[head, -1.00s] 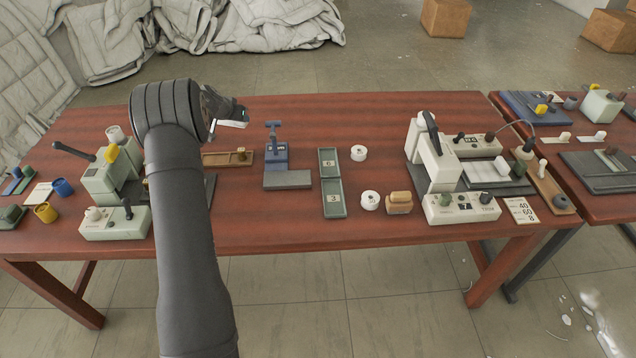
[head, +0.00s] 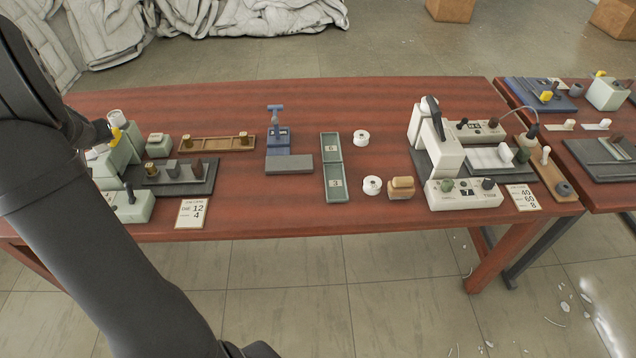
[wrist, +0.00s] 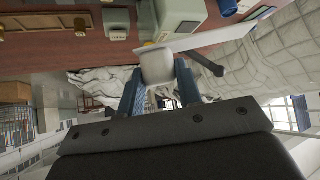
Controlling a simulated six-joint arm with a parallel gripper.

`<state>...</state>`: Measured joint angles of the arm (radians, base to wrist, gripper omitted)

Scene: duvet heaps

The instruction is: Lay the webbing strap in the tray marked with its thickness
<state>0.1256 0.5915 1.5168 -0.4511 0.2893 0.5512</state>
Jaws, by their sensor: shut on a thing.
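My gripper (wrist: 158,82) shows in the wrist view with its two blue fingers shut on a whitish piece (wrist: 157,65), which looks like the webbing strap. A pale flat strip (wrist: 225,27) reaches from it to the upper right; I cannot tell for sure that they are one piece. In the head view my dark arm covers the left side and the gripper is mostly hidden near the pale green machine (head: 112,170). Two joined green trays stand mid-table, the far one (head: 323,148) and the near one (head: 327,184). Each has a small number label, and both look empty.
A blue hand-lever device (head: 278,138) with a grey plate stands left of the trays. White rolls (head: 361,137) and a tan block (head: 401,188) sit right of them. A larger white machine (head: 440,150) stands farther right. A card (head: 192,212) lies at the front left edge.

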